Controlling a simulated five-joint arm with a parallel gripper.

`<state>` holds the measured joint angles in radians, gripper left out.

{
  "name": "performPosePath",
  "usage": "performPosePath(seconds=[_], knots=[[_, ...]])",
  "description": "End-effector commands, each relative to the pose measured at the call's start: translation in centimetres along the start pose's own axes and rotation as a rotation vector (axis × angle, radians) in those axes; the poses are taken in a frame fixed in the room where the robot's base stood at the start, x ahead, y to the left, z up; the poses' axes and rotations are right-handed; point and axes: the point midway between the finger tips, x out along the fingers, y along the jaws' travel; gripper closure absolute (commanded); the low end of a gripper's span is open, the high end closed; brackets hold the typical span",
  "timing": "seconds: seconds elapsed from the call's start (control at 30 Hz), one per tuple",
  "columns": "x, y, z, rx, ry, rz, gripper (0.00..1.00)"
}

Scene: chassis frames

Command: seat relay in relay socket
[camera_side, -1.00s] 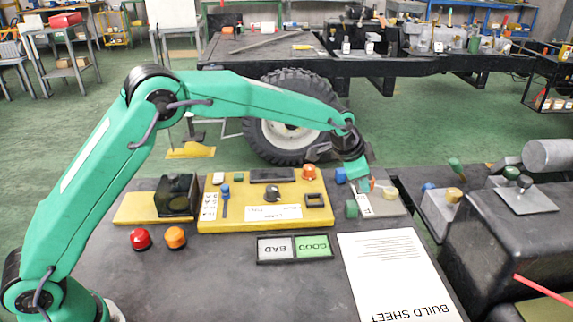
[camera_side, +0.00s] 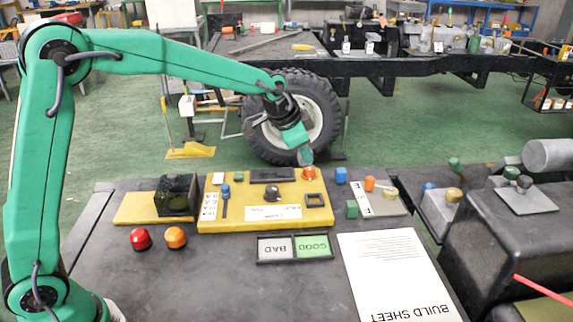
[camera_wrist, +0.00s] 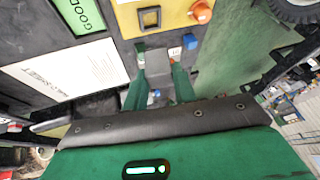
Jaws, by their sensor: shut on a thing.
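My gripper (camera_side: 305,155) is up in the air behind the yellow board (camera_side: 235,218), in front of the tyre. It is shut on a small grey block, apparently the relay (camera_wrist: 158,63), which shows between the two green fingers in the wrist view. In the side view the grey relay (camera_side: 306,157) hangs at the gripper's end, small and partly hidden. The relay socket appears to be the black square frame (camera_side: 314,200) at the right end of the yellow board. It looks empty, and it also shows in the wrist view (camera_wrist: 149,18). The held relay is well above and apart from it.
An orange dome (camera_side: 309,173) stands just behind the socket. The BAD/GOOD tray (camera_side: 295,248) and build sheet (camera_side: 395,275) lie in front. The air above the board is clear.

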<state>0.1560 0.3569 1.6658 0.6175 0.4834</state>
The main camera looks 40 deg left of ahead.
Motion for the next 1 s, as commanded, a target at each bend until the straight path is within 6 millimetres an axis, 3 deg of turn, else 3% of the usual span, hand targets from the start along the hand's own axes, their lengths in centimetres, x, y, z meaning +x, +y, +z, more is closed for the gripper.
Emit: performPosePath(seconds=[0.3,0.53,0.7,1.0], knots=[[-5.0,-1.7,6.2,-0.096,-0.018,-0.039,0.96],[-7.2,-1.9,9.9,-0.147,-0.029,-0.059,0.96],[-8.0,-1.9,11.2,-0.165,-0.033,-0.066,0.96],[-8.0,-1.6,11.4,-0.168,-0.034,-0.065,0.96]])
